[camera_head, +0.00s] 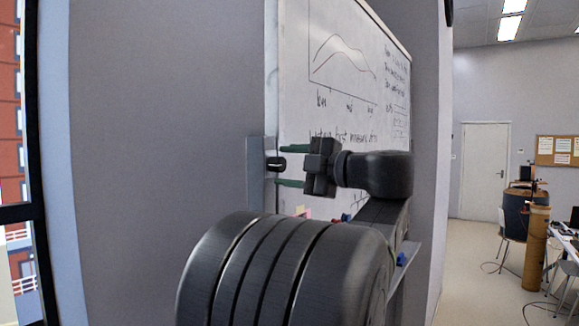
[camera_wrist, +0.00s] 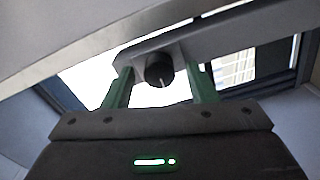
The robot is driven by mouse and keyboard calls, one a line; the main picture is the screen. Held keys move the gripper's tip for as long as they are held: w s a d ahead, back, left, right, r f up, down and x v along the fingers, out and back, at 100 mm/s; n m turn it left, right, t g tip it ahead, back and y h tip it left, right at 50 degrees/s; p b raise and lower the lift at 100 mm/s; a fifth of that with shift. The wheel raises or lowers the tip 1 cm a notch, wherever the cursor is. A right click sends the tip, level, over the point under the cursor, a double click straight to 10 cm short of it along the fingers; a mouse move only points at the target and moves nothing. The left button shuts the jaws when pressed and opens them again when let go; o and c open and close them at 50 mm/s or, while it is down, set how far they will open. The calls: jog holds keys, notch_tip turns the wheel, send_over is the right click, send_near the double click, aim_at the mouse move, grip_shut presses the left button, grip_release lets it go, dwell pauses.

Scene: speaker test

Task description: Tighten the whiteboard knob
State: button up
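The whiteboard (camera_head: 360,112) is fixed to the grey wall, with a graph and writing on it. At its left edge a grey bracket (camera_head: 256,175) carries a small black knob (camera_head: 276,164). My gripper (camera_head: 292,166) has its two green fingers spread apart, pointing left toward the knob, one above and one below its level. In the wrist view, the knob (camera_wrist: 159,69) with a white mark shows between the green fingers (camera_wrist: 160,86). Gaps show on both sides of it, so the fingers do not look closed on it.
A tray ledge (camera_head: 408,262) with small coloured items, partly hidden by my arm, runs under the whiteboard. A window (camera_head: 15,150) is at far left. A door (camera_head: 485,170), a cardboard-coloured tube (camera_head: 536,248) and a desk stand far right. Open floor lies between.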

jog(key=b+v, duration=0.3)
jog(key=v, duration=1)
jog(key=shift+s+d, duration=0.25)
jog(key=shift+d, duration=0.1)
jog(key=shift+a, duration=0.1)
jog(key=p+x, duration=0.3)
jog(key=x, duration=1)
jog(key=shift+w+a, duration=0.25)
jog(key=shift+a, duration=0.05)
jog(key=shift+d, duration=0.1)
